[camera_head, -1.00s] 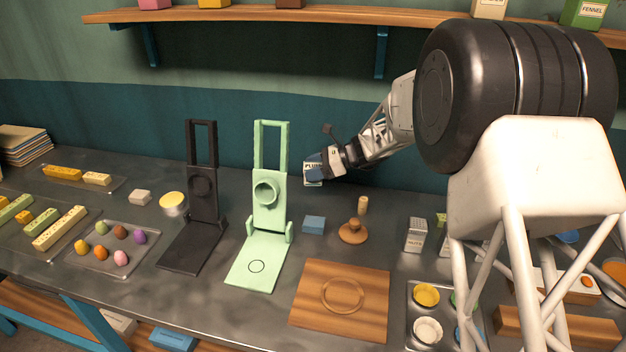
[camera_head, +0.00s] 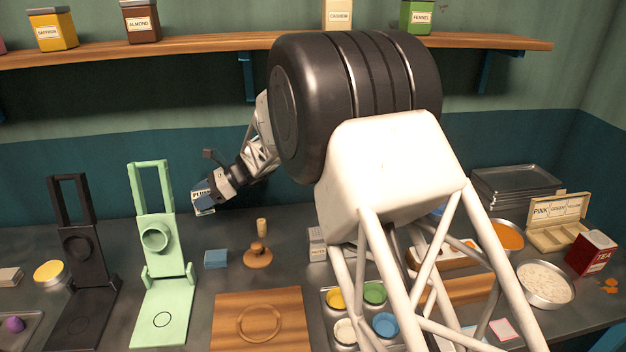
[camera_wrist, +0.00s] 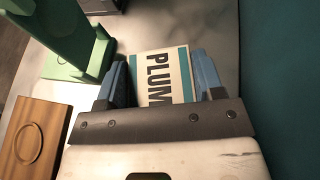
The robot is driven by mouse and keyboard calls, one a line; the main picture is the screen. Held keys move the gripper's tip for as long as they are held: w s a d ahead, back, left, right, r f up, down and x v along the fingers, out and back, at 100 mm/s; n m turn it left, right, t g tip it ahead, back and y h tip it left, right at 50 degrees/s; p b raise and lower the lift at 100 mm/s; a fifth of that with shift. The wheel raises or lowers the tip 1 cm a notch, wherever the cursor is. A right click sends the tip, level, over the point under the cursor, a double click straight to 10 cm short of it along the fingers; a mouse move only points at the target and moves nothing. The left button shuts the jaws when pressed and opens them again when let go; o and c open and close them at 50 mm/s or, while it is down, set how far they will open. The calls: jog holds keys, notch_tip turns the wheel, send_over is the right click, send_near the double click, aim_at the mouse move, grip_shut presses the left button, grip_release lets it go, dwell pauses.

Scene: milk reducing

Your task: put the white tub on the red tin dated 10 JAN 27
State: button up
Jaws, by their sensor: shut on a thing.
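A red tin marked TEA (camera_head: 592,254) stands at the far right of the counter in the head view. Any date on it is too small to read. No other red tin is clearly seen, and my arm hides part of the counter.
A green stand (camera_head: 165,270) and a black stand (camera_head: 85,270) stand at left. A wooden board (camera_head: 285,335), a blue block (camera_head: 216,259) and a steel bowl (camera_head: 545,285) lie on the counter. A cream box (camera_head: 558,222) and stacked trays (camera_head: 515,190) stand near the tin.

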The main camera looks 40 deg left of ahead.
dwell(0.3)
jog(key=w+d+r+m+t+y, duration=0.2)
jog(key=w+d+m+t+y, duration=0.15)
jog(key=w+d, duration=1.2)
jog(key=w+d+r+m+t+y, duration=0.2)
jog(key=w+d+m+t, duration=0.2)
jog(key=w+d, duration=1.15)
jog(key=w+d+r+m+t+y, duration=0.1)
jog(key=w+d+m+t, duration=0.2)
jog(key=d, duration=1)
jog(key=w+d+r+m+t, duration=0.15)
jog(key=w+d, duration=0.45)
jog(key=d, duration=0.6)
jog(key=s+d+m+t+h, duration=0.1)
jog(key=d+m+t, duration=0.3)
jog(key=d, duration=1.6)
jog(key=s+d+m+t+h, duration=0.2)
jog(key=d+m+t+h, duration=0.1)
jog(key=d, duration=1.7)
jog(key=shift+s+d+m+t, duration=0.2)
jog(key=shift+s+m+t, duration=0.1)
jog(key=shift+m+t, duration=0.65)
jog(key=shift+f, duration=0.1)
